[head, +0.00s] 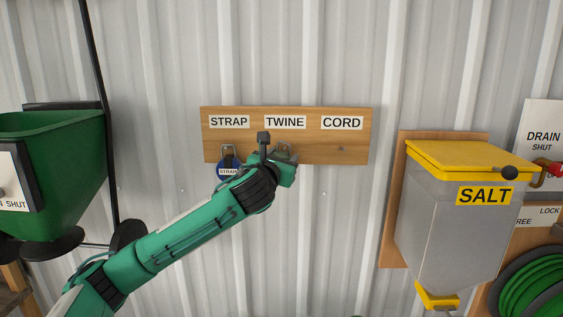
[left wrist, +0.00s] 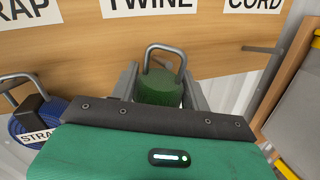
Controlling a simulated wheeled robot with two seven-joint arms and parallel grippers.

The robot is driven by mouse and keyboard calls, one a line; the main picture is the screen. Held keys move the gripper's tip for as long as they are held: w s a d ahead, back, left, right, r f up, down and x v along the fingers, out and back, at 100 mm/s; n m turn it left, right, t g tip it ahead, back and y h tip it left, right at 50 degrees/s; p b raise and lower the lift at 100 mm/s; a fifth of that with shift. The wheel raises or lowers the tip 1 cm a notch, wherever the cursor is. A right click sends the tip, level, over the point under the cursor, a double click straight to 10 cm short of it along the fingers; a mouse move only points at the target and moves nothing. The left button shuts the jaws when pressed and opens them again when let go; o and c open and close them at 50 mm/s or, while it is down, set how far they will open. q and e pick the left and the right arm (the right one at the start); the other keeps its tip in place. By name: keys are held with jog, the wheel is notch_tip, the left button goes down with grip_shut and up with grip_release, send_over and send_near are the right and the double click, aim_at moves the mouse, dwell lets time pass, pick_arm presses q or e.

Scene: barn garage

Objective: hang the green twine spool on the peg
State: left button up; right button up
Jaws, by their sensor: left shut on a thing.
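The green twine spool (left wrist: 158,88) sits between the fingers of my left gripper (left wrist: 160,92), which is shut on it. Its grey wire loop (left wrist: 166,52) stands up against the board below the TWINE label (left wrist: 150,5). A short peg seems to show within the loop; I cannot tell whether the loop is over it. In the head view my left gripper (head: 284,156) is at the board's lower middle, under the TWINE label (head: 285,122), and hides most of the spool. My right gripper is not in view.
The wooden board (head: 355,155) also bears a blue STRAP spool (head: 228,170), hanging left of my gripper, and a bare CORD peg (head: 340,149) to the right. A SALT bin (head: 445,220) is at right and a green hopper (head: 60,160) at left.

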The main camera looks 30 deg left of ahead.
pick_arm(q)
jog(key=shift+w+a, duration=0.35)
jog(key=shift+w, duration=0.1)
jog(key=shift+w+a, duration=0.1)
jog(key=shift+f+p, duration=0.1)
jog(key=shift+p, duration=0.35)
jog(key=shift+f, duration=0.2)
